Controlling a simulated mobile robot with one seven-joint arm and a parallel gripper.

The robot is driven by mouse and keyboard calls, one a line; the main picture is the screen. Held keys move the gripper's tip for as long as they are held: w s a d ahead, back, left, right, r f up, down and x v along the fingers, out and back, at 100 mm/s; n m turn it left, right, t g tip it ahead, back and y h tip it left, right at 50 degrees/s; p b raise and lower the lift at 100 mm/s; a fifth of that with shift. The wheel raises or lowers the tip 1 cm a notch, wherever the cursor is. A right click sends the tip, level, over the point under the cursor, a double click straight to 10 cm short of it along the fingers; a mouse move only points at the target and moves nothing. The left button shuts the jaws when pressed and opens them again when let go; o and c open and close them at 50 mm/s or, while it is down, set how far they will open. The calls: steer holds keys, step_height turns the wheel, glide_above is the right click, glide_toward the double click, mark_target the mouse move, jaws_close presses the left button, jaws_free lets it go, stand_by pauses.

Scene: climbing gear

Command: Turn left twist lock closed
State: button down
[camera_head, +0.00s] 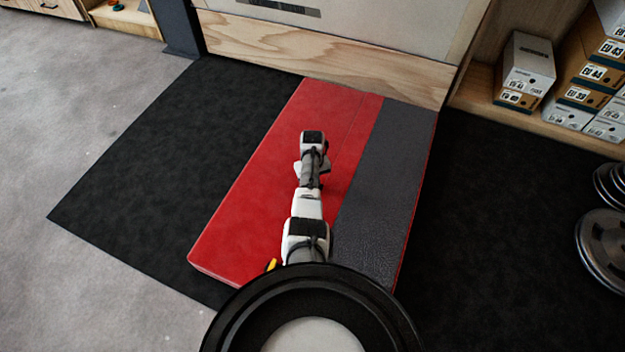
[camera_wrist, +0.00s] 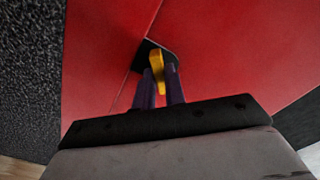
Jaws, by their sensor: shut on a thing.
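In the wrist view, a yellow twist lock (camera_wrist: 157,62) sits on a small black plate (camera_wrist: 145,52) at a seam of the red pad. The two purple fingers of my gripper (camera_wrist: 160,75) are shut on the yellow lock, one on each side. The fingers and the wrist body hide the lower part of the plate. In the head view my arm reaches over the red pad (camera_head: 255,190), and the fingers cannot be made out. A small yellow piece (camera_head: 271,265) shows beside my arm there; I cannot tell whether it is the same lock.
The pad has a dark grey strip (camera_head: 375,190) and lies on a black floor mat (camera_head: 150,150) against a wooden panel (camera_head: 330,52). Shoe boxes (camera_head: 528,68) and weight plates (camera_head: 605,250) stand at the right. The grey floor (camera_head: 60,90) at left is clear.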

steer(key=m, duration=0.4)
steer(key=shift+m, duration=2.2)
steer(key=c, duration=1.5)
jaws_free()
steer(key=shift+o, duration=0.2)
step_height(320, 180, up, 14)
steer(key=p, duration=0.6)
